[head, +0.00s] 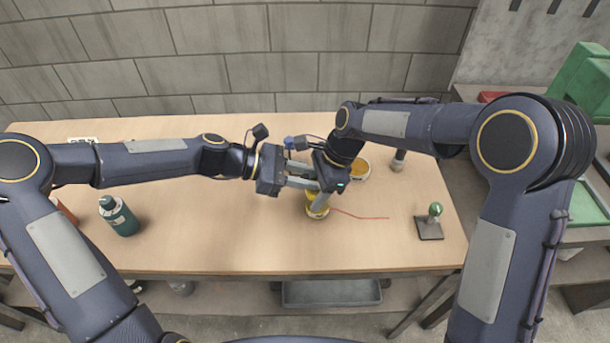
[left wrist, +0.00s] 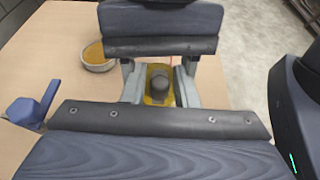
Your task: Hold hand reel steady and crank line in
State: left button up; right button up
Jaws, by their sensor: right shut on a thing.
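The hand reel (head: 317,210) is a small yellow drum on the table below my grippers, largely covered by them. A thin red line (head: 362,216) runs from it to the right across the table. In the left wrist view, yellow parts of the reel (left wrist: 153,99) and a dark knob (left wrist: 160,88) show between grey fingers. My left gripper (head: 313,178) reaches in from the left with its fingers apart, over the reel; contact is unclear. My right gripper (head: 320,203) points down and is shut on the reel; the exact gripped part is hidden.
A round orange-filled dish (head: 360,169) stands just behind my right gripper. A teal bottle (head: 119,216) is at the left, a green-knobbed stand (head: 431,224) at the right, and a small dark-topped cylinder (head: 398,162) behind it. The table front is mostly clear.

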pick_arm(q)
jog(key=shift+c, duration=0.3)
grip_shut()
jog(key=shift+w+d+m+g, duration=0.1)
jog(key=shift+w+m+g, duration=0.1)
jog(key=shift+m+g, duration=0.4)
jog(key=shift+w+m+g, duration=0.15)
jog(key=shift+m+g, duration=0.35)
jog(key=shift+g, duration=0.2)
jog(key=shift+w+m+g+y, duration=0.25)
jog(key=shift+m+g+y, duration=0.15)
jog(key=shift+m+g, duration=0.9)
jog(key=shift+o, duration=0.3)
grip_release()
